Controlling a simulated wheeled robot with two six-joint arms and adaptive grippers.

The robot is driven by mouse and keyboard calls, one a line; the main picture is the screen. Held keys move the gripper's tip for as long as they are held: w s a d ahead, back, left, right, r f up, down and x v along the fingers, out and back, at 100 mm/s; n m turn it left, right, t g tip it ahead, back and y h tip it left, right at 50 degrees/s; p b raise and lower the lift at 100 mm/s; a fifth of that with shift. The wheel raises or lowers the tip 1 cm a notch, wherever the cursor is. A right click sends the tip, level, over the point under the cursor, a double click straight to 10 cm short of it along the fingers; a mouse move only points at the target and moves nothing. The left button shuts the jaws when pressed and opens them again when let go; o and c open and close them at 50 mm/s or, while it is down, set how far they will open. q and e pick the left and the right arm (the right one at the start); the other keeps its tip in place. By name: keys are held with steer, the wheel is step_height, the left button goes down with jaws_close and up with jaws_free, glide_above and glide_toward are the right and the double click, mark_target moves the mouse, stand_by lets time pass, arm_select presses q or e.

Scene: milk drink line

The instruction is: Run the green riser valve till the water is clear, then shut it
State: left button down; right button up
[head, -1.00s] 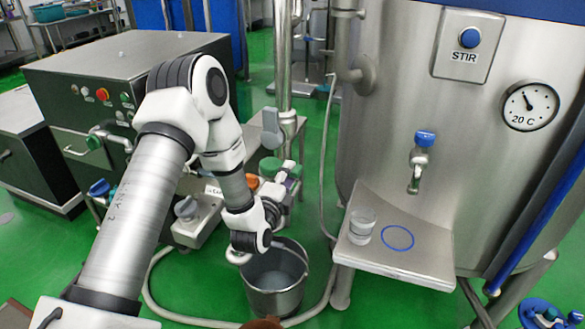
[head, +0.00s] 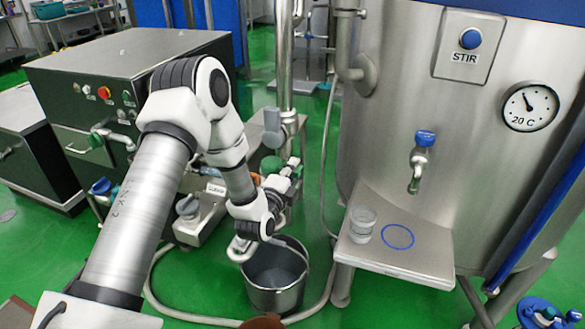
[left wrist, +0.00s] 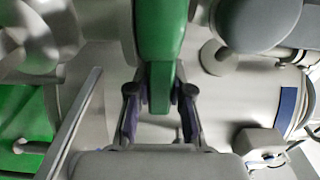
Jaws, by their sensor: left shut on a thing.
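The green valve handle (left wrist: 162,50) runs down the middle of the left wrist view, between the two fingers of my left gripper (left wrist: 158,100), which is shut on it. In the head view my left gripper (head: 288,178) is at the riser pipe, above and behind the bucket. A green part of the valve (head: 271,166) shows beside it; my wrist hides much of the rest. The steel bucket (head: 276,298) stands on the floor below, with greyish contents. I cannot make out a stream or tell how clear the water is. My right gripper is out of view.
The large steel tank (head: 385,110) stands right, with a blue-topped tap (head: 424,140) above a shelf (head: 415,260). A glass (head: 361,226) stands there beside a blue ring. A dark cabinet (head: 140,75) is behind my arm. A hose (head: 160,300) curves around the bucket.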

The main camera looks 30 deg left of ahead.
arm_select(q)
steer(key=shift+s+r+m+h+p, duration=0.1)
steer(key=shift+s+m+h+p, duration=0.2)
steer(key=shift+m+h+p, duration=0.4)
steer(key=shift+s+r+m+h+p, duration=0.1)
steer(key=shift+s+m+h+p, duration=0.25)
steer(key=shift+h+p, duration=0.55)
steer(key=shift+s+m+h+p, duration=0.3)
steer(key=shift+m+h+p, duration=0.45)
steer(key=shift+h, duration=0.45)
steer(key=shift+s+f+m+h+p, duration=0.2)
steer(key=shift+m+h+p, duration=0.25)
steer(key=shift+h, duration=0.35)
steer(key=shift+s+f+m+h+p, duration=0.1)
steer(key=shift+s+m+h+p, duration=0.2)
steer(key=shift+m+h, duration=0.4)
steer(key=c, duration=1)
jaws_free()
steer(key=shift+c, duration=0.2)
steer(key=shift+s+a, duration=0.1)
